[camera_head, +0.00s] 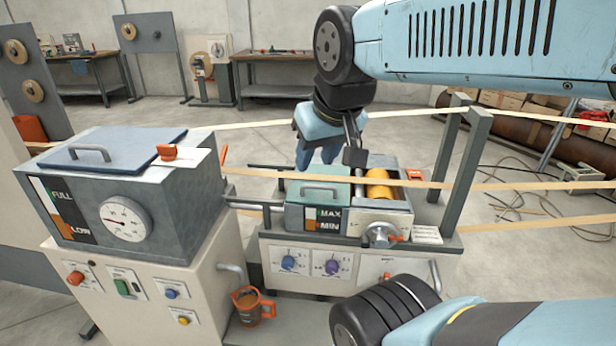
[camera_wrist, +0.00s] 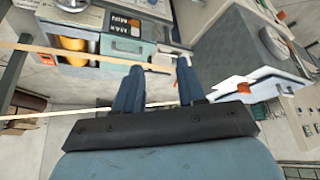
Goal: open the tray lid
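The tray (camera_head: 405,212) sits on the middle machine, with MAX and MIN marks on its front. Its teal lid (camera_head: 335,174) lies flat over the left part and has a bar handle (camera_head: 320,191). A yellow roller (camera_head: 378,185) shows in the uncovered right part. The lid also shows in the wrist view (camera_wrist: 118,43), beyond my fingertips. My gripper (camera_head: 318,162) is above and behind the lid, pointing down. I see no contact with the handle.
Pale strips (camera_head: 380,182) stretch across the tray area and pass close to my gripper. A grey tank (camera_head: 125,190) with its own handled lid (camera_head: 120,146) stands left. Grey posts (camera_head: 466,165) rise at the right. An orange jug (camera_head: 252,305) stands below.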

